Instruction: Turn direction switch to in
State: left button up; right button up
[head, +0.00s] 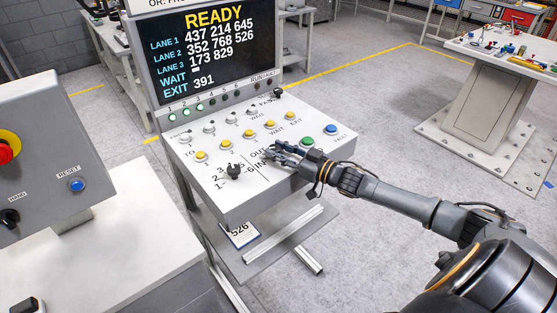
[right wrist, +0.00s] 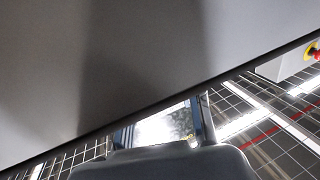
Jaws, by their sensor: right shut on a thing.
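The control panel (head: 215,198) has a sloped white top with printed OUT and IN labels (head: 261,158). My right gripper (head: 273,151) reaches in from the right and is shut on the direction switch beside these labels. The fingers hide the switch, so I cannot tell which way it points. In the right wrist view a plain grey surface fills the upper part, and neither fingers nor switch can be made out. My left gripper is not in view.
A black numbered knob (head: 234,171) stands left of my gripper, and yellow buttons (head: 250,133) lie behind it. Green (head: 307,142) and blue (head: 331,130) buttons are close to the right. A display (head: 207,55) reading READY rises behind. A grey box (head: 50,150) stands at left.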

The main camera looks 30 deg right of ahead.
jog(key=n+y+b, duration=0.1)
jog(key=n+g+y+b, duration=0.1)
jog(key=b, duration=0.1)
jog(key=n+g+y+b, duration=0.1)
jog(key=y, duration=0.1)
jog(key=shift+w+d+f, duration=0.2)
jog(key=shift+d, duration=0.1)
jog(key=shift+r+n+g+y+b, duration=0.2)
jog(key=shift+n+g+y+b, duration=1)
jog(key=shift+g+y+b, duration=0.15)
jog(key=o, duration=1.1)
jog(key=v, duration=1.2)
jog(key=shift+w+d, duration=0.15)
jog(key=shift+w, duration=0.05)
